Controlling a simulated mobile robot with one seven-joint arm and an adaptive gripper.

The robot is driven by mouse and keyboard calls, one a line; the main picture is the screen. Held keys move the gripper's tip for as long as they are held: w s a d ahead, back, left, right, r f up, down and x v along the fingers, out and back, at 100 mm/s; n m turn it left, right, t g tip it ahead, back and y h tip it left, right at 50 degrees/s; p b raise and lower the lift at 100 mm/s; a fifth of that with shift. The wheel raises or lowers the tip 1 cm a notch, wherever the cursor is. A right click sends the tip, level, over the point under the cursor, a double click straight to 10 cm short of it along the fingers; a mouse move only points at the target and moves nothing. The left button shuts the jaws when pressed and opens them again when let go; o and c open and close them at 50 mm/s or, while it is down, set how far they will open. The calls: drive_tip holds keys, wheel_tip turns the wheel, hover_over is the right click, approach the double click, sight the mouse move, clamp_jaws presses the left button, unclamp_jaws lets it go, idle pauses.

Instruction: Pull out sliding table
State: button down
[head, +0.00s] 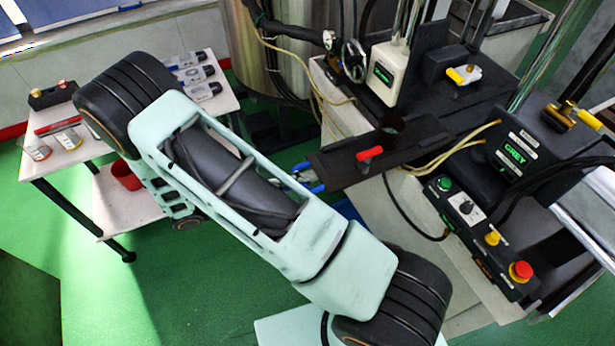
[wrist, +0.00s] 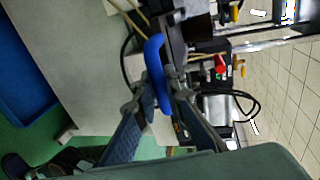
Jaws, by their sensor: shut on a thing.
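The sliding table (head: 340,166) is a flat dark plate with a red knob (head: 370,154) on it and a round hole towards the back, in the middle of the head view. It extends from the black machine base towards my arm. A curved blue handle (wrist: 154,62) shows in the wrist view. My gripper (wrist: 157,92) is shut on this blue handle, with one finger on either side. In the head view my arm hides most of the gripper, and only small blue parts (head: 318,188) show beside the plate's near end.
A control box with green, yellow and red buttons (head: 520,271) stands at the right. Cables (head: 400,205) hang near the plate. A white side table (head: 105,200) holds tools and small cups at the left. The green floor is open at the lower left.

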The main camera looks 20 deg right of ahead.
drive_tip(key=c, duration=2)
unclamp_jaws()
drive_tip(key=v, duration=1.2)
